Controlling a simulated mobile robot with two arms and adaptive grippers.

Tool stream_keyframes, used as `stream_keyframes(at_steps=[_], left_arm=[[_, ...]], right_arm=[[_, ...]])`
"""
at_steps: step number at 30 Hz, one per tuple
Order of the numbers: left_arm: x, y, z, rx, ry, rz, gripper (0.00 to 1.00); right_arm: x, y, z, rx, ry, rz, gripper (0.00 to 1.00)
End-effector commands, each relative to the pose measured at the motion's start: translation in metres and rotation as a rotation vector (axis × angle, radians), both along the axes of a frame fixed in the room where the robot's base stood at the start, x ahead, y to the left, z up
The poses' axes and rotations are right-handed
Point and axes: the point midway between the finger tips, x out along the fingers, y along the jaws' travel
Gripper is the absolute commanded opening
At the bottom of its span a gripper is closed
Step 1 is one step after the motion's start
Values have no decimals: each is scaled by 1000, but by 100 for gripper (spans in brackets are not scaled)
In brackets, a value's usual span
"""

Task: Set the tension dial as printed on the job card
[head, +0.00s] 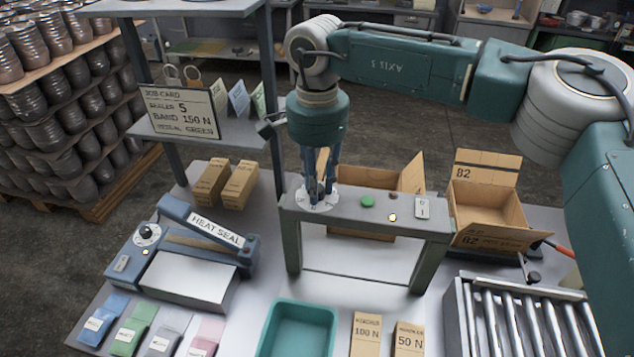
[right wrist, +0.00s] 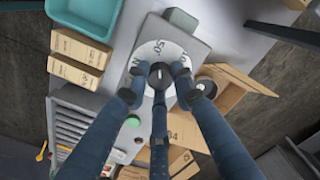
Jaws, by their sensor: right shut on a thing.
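The job card (head: 180,112) hangs at the upper left and reads SEALER 5, BAND 150 N and a last line ending in GREEN. The tension dial (head: 304,199) is a white disc on the left end of the grey-green arch's top beam. My right gripper (head: 317,192) comes down on it from above, its fingers shut on the dark knob (right wrist: 160,77) at its centre. In the right wrist view the dial's white plate (right wrist: 153,48) shows printed figures, one like "150", partly hidden by the fingers. The knob's pointer setting cannot be read. My left gripper is out of view.
The arch beam (head: 345,206) also carries a green button (head: 367,201), a lit lamp (head: 392,217) and a switch (head: 422,207). The heat sealer (head: 190,280) stands left, an open carton (head: 485,205) right. A teal tray (head: 270,335) and rollers (head: 515,310) are in front.

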Motion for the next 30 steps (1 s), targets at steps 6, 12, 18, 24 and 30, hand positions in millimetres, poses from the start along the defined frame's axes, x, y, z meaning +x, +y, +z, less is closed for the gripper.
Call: stream_keyframes(at_steps=[6,12,18,24,30], left_arm=[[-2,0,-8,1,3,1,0],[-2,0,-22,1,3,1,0],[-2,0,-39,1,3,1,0],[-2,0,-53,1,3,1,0],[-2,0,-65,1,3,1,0]], right_arm=[[0,1,-1,1,-1,-50,0],[1,1,-3,1,-1,-172,0],[1,0,-3,1,-2,-351,0],[1,1,-2,2,-2,-542,0],[1,1,-2,2,-2,-731,0]])
